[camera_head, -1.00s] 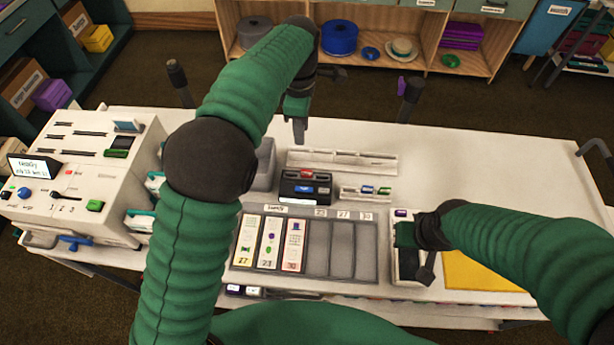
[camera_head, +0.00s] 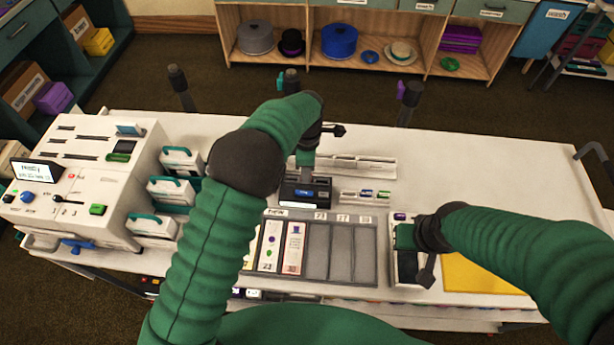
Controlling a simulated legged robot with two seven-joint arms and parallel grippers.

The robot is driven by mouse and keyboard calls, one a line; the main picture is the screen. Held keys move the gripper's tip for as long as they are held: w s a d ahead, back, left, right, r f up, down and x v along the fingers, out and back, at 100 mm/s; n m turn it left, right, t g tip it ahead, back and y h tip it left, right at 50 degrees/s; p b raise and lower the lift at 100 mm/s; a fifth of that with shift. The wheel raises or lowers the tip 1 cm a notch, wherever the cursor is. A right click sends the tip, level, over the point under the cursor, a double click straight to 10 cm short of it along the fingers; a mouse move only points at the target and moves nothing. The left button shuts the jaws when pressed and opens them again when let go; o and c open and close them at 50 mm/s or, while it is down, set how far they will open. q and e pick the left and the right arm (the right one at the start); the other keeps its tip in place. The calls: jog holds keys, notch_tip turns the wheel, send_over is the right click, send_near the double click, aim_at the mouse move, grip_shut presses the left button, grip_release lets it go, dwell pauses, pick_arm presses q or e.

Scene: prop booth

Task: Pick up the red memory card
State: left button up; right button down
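The black card block (camera_head: 305,192) with a blue label stands at the middle of the white table, behind the grey slotted tray. My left gripper (camera_head: 306,160) points down right at the block's back edge and covers the spot behind the label. No red memory card shows clearly there; the gripper hides that spot. Whether its fingers are apart or hold something cannot be seen. A small white rack (camera_head: 367,195) just right of the block holds tiny coloured pieces, too small to tell apart. My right gripper (camera_head: 427,270) hangs over a white-rimmed dark tray; its finger gap is unclear.
The grey tray (camera_head: 341,250) holds printed strips at left and empty slots at right. A long white rack (camera_head: 365,167) lies behind the block. A white machine (camera_head: 85,175) with a small screen stands at left. A yellow mat (camera_head: 480,272) lies at right. The table's back right is clear.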

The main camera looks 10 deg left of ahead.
pick_arm(q)
jog(key=shift+f, duration=0.5)
grip_shut()
jog(key=shift+a+r, duration=0.1)
jog(key=shift+r, duration=0.05)
